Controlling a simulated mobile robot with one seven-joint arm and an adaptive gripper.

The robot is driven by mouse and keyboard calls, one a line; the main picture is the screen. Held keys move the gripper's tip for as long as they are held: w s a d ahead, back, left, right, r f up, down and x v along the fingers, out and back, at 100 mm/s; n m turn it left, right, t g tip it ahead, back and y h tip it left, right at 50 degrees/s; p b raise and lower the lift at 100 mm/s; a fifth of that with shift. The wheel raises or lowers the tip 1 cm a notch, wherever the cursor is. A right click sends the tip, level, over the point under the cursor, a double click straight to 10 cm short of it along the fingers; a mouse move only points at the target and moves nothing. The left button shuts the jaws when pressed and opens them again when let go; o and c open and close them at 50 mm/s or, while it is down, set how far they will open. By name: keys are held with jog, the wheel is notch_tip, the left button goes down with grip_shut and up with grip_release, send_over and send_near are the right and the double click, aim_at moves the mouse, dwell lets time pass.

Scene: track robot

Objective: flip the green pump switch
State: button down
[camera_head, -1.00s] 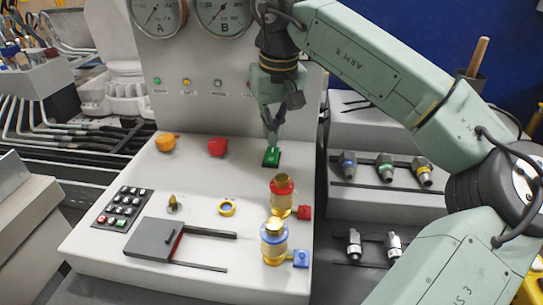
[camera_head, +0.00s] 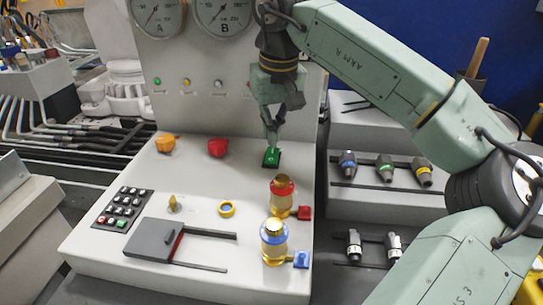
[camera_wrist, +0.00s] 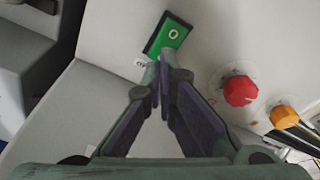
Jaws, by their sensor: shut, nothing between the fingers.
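The green pump switch (camera_head: 271,157) is a green rocker in a black frame on the sloped white panel. In the wrist view the switch (camera_wrist: 168,34) lies just beyond my fingertips and shows a white "O" mark. My gripper (camera_head: 271,143) is shut and empty, pointing down at the switch from above. I cannot tell whether the tips touch the switch.
A red knob (camera_head: 217,147) and an orange knob (camera_head: 166,143) sit left of the switch. A red-topped brass valve (camera_head: 282,195) and a blue-banded one (camera_head: 273,243) stand in front. The upright gauge panel (camera_head: 200,75) rises behind. A keypad (camera_head: 122,208) is at the left.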

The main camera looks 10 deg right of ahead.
aim_at(273, 151)
jog(key=shift+f+b, duration=0.7)
jog(key=shift+f, duration=0.5)
dwell(0.4)
jog(key=shift+r, duration=0.1)
notch_tip(273, 151, up, 7)
jog(key=p, duration=0.6)
dwell(0.6)
